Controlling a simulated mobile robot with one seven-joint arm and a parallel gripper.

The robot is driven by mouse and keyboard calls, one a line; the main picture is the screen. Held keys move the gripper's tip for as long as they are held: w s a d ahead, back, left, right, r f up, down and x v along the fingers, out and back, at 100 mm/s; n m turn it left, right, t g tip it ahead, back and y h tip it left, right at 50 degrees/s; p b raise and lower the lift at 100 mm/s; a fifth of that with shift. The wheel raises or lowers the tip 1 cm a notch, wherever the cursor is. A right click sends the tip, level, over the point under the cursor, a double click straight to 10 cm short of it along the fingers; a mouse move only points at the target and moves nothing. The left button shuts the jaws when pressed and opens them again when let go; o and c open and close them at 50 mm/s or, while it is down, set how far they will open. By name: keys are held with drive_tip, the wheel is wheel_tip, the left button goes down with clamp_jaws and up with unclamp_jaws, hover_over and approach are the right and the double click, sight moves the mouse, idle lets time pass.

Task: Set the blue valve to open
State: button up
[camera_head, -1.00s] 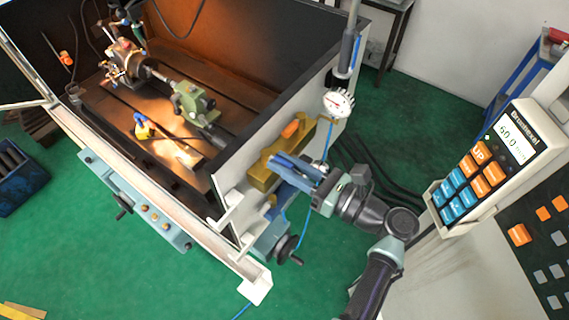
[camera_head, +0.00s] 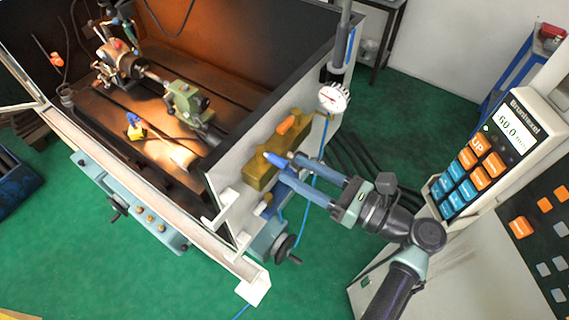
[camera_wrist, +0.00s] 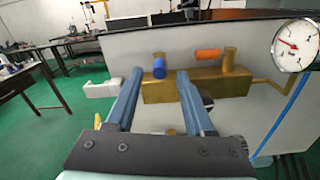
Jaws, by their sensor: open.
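The blue valve handle (camera_head: 274,158) sits on a brass manifold block (camera_head: 252,178) on the outside of the machine's side wall. In the wrist view the blue handle (camera_wrist: 159,68) points out towards me at the left end of the brass block (camera_wrist: 190,88). My gripper (camera_head: 289,168) is open, its two fingers apart and pointing at the block. In the wrist view the blue handle shows between the fingertips of my gripper (camera_wrist: 159,80). Whether the fingertips reach around it I cannot tell. Nothing is held.
An orange handle (camera_head: 287,124) is on the same block, to the right of the blue one in the wrist view. A dial gauge (camera_head: 333,97) stands beyond it. A black handwheel (camera_head: 284,248) is below. A keypad (camera_head: 480,165) is close on the right.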

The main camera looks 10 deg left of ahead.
drive_tip(key=b+v, duration=0.2)
drive_tip(key=v, duration=0.6)
drive_tip(key=shift+d, duration=0.2)
